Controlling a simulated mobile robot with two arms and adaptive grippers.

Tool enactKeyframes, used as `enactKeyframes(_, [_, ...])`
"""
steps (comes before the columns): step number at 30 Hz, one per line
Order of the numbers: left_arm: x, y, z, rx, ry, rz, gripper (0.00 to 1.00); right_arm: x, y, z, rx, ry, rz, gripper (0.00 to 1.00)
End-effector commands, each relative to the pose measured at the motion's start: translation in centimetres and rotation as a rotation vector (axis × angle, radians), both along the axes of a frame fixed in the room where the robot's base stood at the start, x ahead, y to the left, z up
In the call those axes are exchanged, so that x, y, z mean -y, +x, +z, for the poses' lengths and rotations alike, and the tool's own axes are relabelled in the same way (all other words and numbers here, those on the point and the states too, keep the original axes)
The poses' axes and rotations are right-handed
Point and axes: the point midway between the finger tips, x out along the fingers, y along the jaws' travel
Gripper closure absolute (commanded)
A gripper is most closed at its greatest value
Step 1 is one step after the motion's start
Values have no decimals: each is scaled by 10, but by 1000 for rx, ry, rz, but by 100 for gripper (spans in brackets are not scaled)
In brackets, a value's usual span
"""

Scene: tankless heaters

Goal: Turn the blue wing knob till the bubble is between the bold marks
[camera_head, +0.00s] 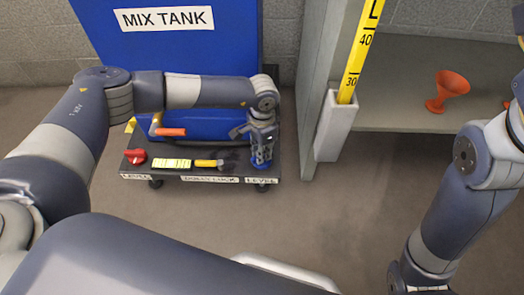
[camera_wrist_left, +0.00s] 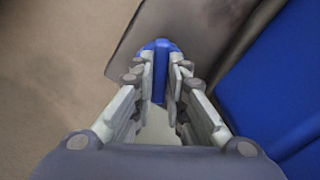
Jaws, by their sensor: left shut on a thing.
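The blue wing knob (camera_head: 260,167) is at the right front corner of the dark dolly, above the right LEVEL label (camera_head: 260,180). My left gripper (camera_head: 261,155) points down over it and is shut on its wing. In the left wrist view, the blue wing (camera_wrist_left: 160,70) stands between the two fingers (camera_wrist_left: 161,85). A yellow level strip (camera_head: 171,163) with dark marks lies on the dolly; the bubble is too small to make out. My right arm shows at the right edge, but its gripper is not in view.
A red knob (camera_head: 135,156), a yellow-handled lever (camera_head: 208,163) and an orange-handled valve (camera_head: 170,131) are left of my gripper. A grey shelf (camera_head: 420,110) with an orange funnel (camera_head: 447,90) and a yellow ruler (camera_head: 360,50) stand right.

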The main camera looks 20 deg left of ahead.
Motion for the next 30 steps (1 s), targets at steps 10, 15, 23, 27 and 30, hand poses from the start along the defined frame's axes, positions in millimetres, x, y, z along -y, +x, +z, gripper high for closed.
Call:
enactKeyframes(10, [0, 0, 0, 0, 0, 1, 67, 0, 1, -1, -4, -1, -1, 60])
enactKeyframes(15, [0, 1, 6, 1, 0, 1, 67, 0, 2, -2, -8, -4, -3, 60])
enactKeyframes(23, [0, 2, 52, 5, -2, 0, 67, 0, 2, -1, -5, -2, -1, 60])
enactKeyframes(27, [0, 1, 82, 4, -1, 1, 67, 0, 1, -1, -4, -2, -1, 60])
enactKeyframes(30, [0, 1, 99, 4, -1, 1, 67, 0, 1, -1, -4, -2, -1, 60])
